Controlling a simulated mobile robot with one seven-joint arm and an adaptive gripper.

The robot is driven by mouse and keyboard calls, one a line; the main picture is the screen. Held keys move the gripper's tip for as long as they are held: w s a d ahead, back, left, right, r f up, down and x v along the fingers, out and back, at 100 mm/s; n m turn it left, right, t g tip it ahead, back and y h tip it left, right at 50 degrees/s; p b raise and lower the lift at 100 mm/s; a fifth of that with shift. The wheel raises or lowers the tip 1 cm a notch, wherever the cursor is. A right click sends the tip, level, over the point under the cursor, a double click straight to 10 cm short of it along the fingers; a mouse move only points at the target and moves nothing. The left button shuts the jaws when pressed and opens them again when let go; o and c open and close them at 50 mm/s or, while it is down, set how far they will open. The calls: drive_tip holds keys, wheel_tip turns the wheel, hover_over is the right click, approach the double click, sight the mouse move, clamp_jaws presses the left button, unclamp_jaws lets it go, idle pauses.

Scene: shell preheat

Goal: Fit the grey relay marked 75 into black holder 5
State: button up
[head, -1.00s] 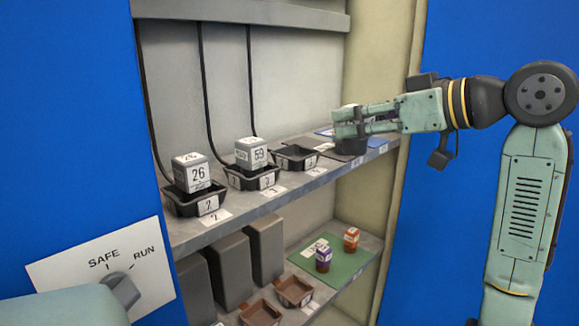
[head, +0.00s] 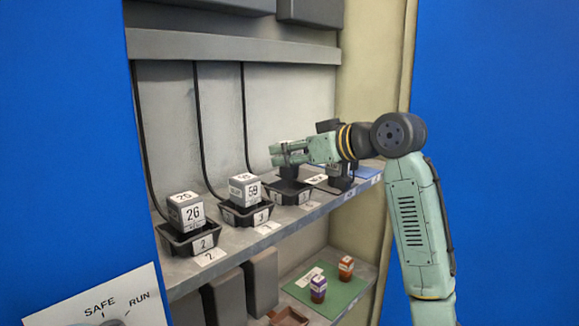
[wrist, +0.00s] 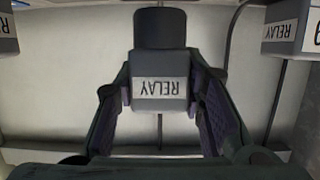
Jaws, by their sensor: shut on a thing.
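My gripper (head: 278,155) is shut on a grey relay (wrist: 160,92) with a dark cylindrical part. The wrist view shows its RELAY label upside down between the fingers; no number on it shows. In the head view my gripper is at the third black holder (head: 275,196) from the left, with the relay's dark part (head: 290,172) just above or inside that holder; I cannot tell which. This holder's number is not readable.
To the left, the relay marked 26 (head: 186,212) sits in holder 2 (head: 178,242), and the relay marked 59 (head: 244,189) in holder 3 (head: 235,216). A SAFE/RUN switch panel (head: 75,312) is at lower left. The lower shelf has a green mat (head: 335,298) with two small coloured items.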

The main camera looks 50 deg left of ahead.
sight(296, 171)
drive_tip(key=shift+a+f, duration=0.15)
drive_tip(key=shift+f, duration=1.6)
drive_tip(key=shift+f, duration=0.4)
drive_tip(key=o, duration=1.2)
